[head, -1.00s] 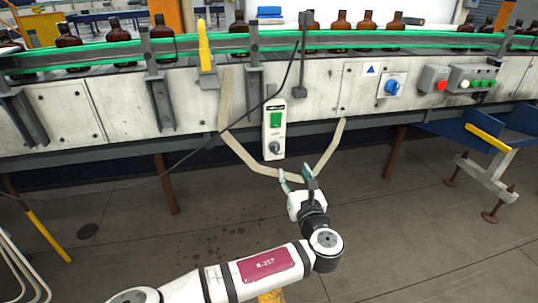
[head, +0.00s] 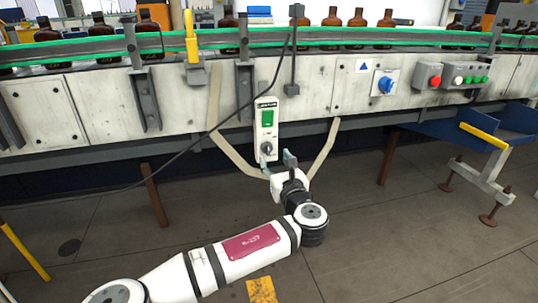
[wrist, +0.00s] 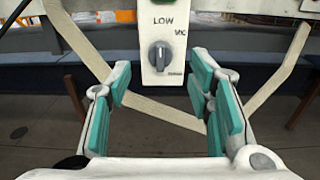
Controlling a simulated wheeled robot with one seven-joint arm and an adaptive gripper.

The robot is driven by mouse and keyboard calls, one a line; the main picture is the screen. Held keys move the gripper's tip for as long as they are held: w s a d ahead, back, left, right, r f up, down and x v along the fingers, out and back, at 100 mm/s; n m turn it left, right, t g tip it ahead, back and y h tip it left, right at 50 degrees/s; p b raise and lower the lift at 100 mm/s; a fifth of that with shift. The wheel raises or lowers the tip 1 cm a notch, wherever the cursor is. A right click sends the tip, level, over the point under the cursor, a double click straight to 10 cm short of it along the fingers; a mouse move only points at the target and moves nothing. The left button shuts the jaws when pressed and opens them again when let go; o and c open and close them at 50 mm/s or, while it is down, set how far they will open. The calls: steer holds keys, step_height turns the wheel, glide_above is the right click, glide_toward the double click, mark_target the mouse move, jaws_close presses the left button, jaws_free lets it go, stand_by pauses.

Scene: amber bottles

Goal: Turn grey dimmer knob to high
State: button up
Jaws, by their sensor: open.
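The grey dimmer knob (head: 267,148) sits low on a white control box (head: 259,131) on the conveyor's front, below a green switch (head: 267,118). My gripper (head: 277,160) is just below and in front of the knob in the head view. In the wrist view its teal-padded fingers (wrist: 163,85) are spread apart and empty, with the knob beyond them, between and above the tips.
A black cable (head: 215,130) hangs across the conveyor front beside the box. Pale straps (head: 322,150) hang around and below it. A blue rotary switch (head: 385,85) and a red button (head: 434,82) are further right. Amber bottles (head: 355,30) stand on the belt above.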

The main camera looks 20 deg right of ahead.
mark_target(269, 148)
steer(key=w+b, duration=0.1)
steer(key=w, duration=0.6)
steer(key=shift+w+b, duration=0.2)
steer(key=shift+b, duration=0.1)
steer(key=shift+c, duration=0.2)
steer(key=c, duration=1)
